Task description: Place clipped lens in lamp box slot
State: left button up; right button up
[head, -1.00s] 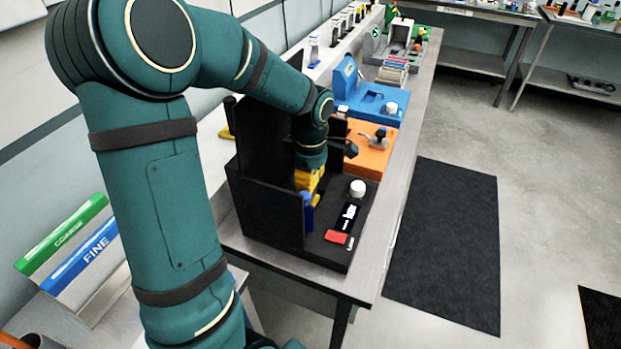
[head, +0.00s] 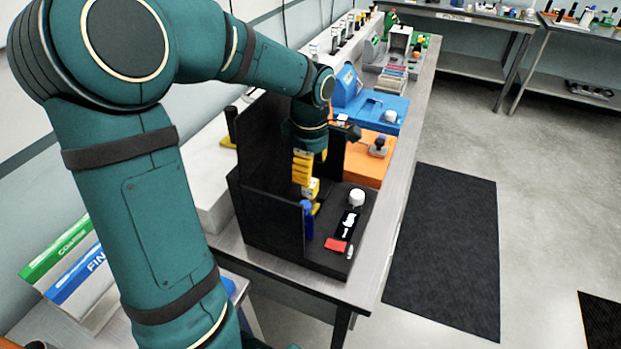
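The black lamp box (head: 268,215) stands on the bench, with tall dark walls at its back and left. My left arm reaches over it from the left. My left gripper (head: 310,190), with yellow parts, points down inside the box behind the low front wall. Its fingertips are small and partly hidden, so I cannot tell if they are open or shut. A blue piece (head: 308,220) stands at the front wall's right end, just below the gripper. I cannot make out the clipped lens or the slot. My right gripper is not in view.
Green and blue labelled bins (head: 75,262) are at lower left.

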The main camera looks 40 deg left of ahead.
pick_arm(q)
jog(key=shift+r+p, duration=0.4)
jog(key=shift+r, duration=2.35)
